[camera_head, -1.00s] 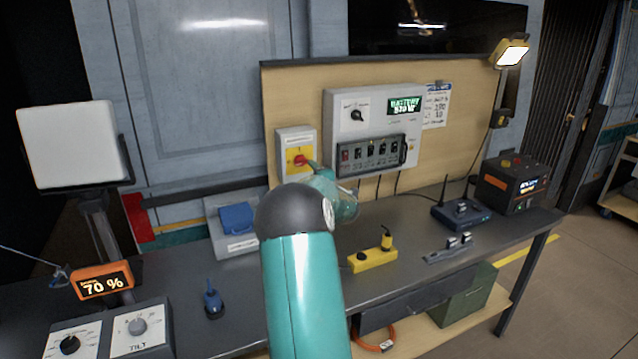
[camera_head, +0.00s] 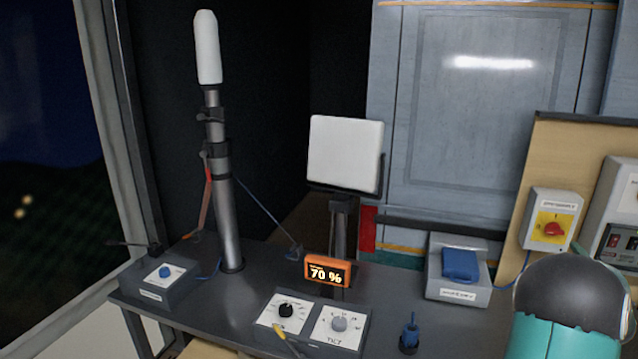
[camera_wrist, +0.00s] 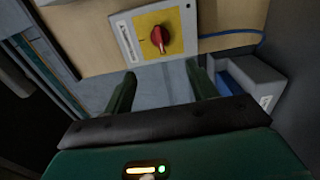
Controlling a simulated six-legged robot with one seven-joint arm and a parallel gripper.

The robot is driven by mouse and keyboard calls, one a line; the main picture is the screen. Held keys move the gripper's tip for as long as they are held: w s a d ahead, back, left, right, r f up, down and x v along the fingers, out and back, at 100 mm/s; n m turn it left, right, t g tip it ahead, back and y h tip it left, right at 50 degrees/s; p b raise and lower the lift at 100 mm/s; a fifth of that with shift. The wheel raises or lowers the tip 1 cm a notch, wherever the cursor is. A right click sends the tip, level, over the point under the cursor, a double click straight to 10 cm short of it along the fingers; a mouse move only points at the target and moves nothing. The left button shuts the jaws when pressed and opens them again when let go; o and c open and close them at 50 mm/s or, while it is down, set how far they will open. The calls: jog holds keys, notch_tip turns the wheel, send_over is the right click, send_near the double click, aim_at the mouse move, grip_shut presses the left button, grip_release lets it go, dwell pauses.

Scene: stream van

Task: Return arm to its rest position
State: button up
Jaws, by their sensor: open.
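My gripper (camera_wrist: 160,76) shows in the wrist view with its two dark green fingers apart and nothing between them. Ahead of the fingertips is a red rotary switch (camera_wrist: 160,39) on a yellow plate, apart from the fingers as far as I can tell. The same red switch (camera_head: 554,229) shows at the right of the head view, on a pale box fixed to the wooden panel. My arm, teal with a black joint, fills the lower right corner of the head view. My gripper is hidden there.
A grey box with a blue part (camera_head: 460,265) stands left of my arm on the dark bench (camera_head: 235,312). Two dial boxes, an orange 70 % display (camera_head: 328,272), a blue plug-like item (camera_head: 409,333), a white panel (camera_head: 345,153) and a mast (camera_head: 222,190) stand farther left.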

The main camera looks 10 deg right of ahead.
jog(key=w+a+r+m+g, duration=0.2)
jog(key=a+r+m, duration=0.2)
jog(key=a, duration=0.6)
jog(key=w+a+r+m+g, duration=0.15)
jog(key=a+r+m, duration=0.3)
jog(key=a, duration=0.55)
jog(key=s+a+f+m+g+y, duration=0.1)
jog(key=s+a+y, duration=0.1)
jog(key=a, duration=0.7)
jog(key=s+a+m+g+y, duration=0.1)
jog(key=s+a+m+y, duration=0.15)
jog(key=a, duration=0.75)
jog(key=s+a+f+g+y, duration=0.2)
jog(key=s+a, duration=0.6)
jog(key=a, duration=0.2)
jog(key=s+a+f+g+y, duration=0.2)
jog(key=s+a+f, duration=0.1)
jog(key=s+a, duration=0.6)
jog(key=shift+a+f+y, duration=0.35)
jog(key=shift+a, duration=0.4)
